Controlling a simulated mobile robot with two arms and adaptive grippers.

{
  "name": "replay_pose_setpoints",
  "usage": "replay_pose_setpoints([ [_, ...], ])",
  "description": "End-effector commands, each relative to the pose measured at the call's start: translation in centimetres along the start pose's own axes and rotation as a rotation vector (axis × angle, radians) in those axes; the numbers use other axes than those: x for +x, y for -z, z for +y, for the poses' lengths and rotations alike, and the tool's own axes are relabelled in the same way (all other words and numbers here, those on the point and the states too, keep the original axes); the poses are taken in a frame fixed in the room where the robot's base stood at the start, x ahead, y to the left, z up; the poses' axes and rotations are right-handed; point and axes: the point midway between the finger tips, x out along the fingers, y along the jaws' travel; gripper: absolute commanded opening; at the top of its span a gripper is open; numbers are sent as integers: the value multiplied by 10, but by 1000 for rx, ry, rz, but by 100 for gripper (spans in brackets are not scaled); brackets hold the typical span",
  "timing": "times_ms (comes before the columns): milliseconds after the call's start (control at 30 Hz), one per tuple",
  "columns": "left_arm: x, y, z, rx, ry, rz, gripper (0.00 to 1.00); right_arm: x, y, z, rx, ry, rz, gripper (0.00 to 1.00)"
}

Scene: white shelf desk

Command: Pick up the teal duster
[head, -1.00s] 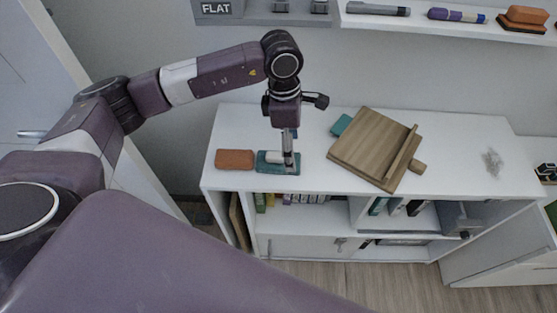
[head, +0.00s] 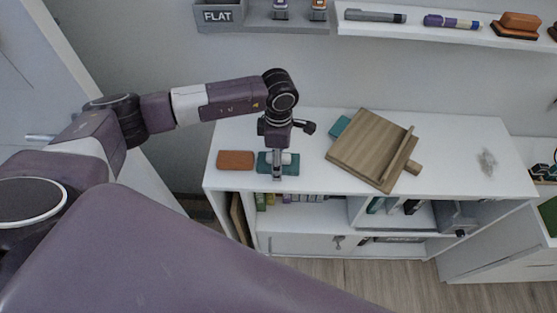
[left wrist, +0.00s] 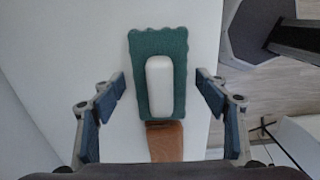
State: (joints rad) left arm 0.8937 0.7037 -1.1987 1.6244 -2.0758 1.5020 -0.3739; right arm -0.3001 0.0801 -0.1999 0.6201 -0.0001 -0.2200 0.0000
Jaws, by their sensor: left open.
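The teal duster (head: 291,168) lies flat on the white desk top near its front left edge. In the left wrist view the teal duster (left wrist: 146,100) shows a scalloped end and a white handle block on top, and it lies between my open fingers, with white desk visible on both sides. My left gripper (head: 277,176) points down over the duster; in the left wrist view my left gripper (left wrist: 160,112) is open and empty. I cannot tell its exact height above the duster. My right gripper is not in view.
An orange-brown block (head: 235,160) lies just left of the duster; it also shows in the left wrist view (left wrist: 165,141). A wooden stand (head: 368,148) rests to the right, with a teal item (head: 340,126) behind it. The right part of the desk (head: 450,150) is mostly clear.

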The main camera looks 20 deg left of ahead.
Motion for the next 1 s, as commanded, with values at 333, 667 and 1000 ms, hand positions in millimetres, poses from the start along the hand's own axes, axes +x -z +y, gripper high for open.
replay_pose_setpoints([
  [333,0,0,0,0,0,0,35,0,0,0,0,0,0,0],
  [667,-1,0,0,0,0,0,22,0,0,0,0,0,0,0],
  [1000,-28,0,1,1,-3,-1,22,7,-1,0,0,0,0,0],
])
